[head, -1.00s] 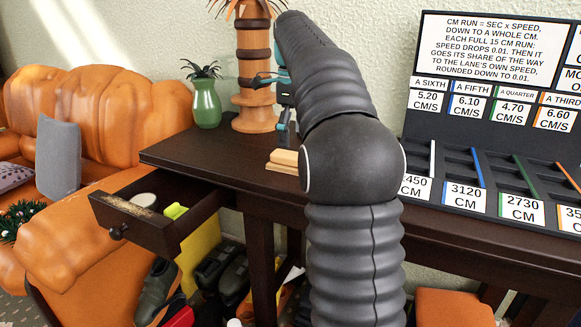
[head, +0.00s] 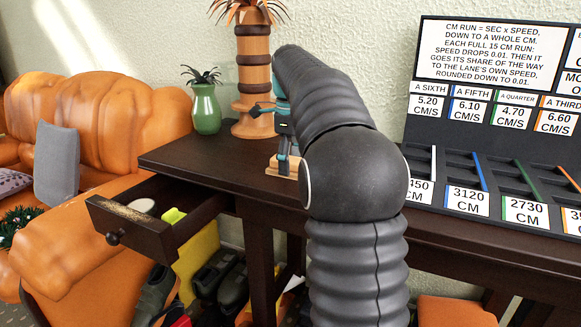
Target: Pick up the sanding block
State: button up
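A small light-wood block with a stepped shape (head: 274,169), which looks like the sanding block, lies on the dark wooden table left of my arm. My gripper (head: 284,165) points down right at the block, and its fingers cover part of it. My arm hides the block's right end. From this side I cannot tell whether the fingers are around the block or only in front of it, or how far apart they are. The block appears to rest on the table top.
The dark table (head: 195,155) has an open drawer (head: 150,235) at its left holding a yellow item (head: 173,215). A green vase (head: 206,108) and a banded wooden vase (head: 253,85) stand behind the block. A black display rack (head: 430,130) stands to the right.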

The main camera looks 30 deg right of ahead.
jog(key=c, duration=0.8)
jog(key=shift+f, duration=0.15)
jog(key=shift+c, duration=0.6)
jog(key=r, duration=0.2)
jog(key=r+p, duration=0.1)
jog(key=r, duration=0.2)
jog(key=shift+s+d, duration=0.2)
jog(key=s+d+r+p, duration=0.1)
jog(key=s+d+r, duration=0.5)
jog(key=s, duration=0.2)
jog(key=shift+s+d+r, duration=0.2)
jog(key=shift+s+d, duration=0.2)
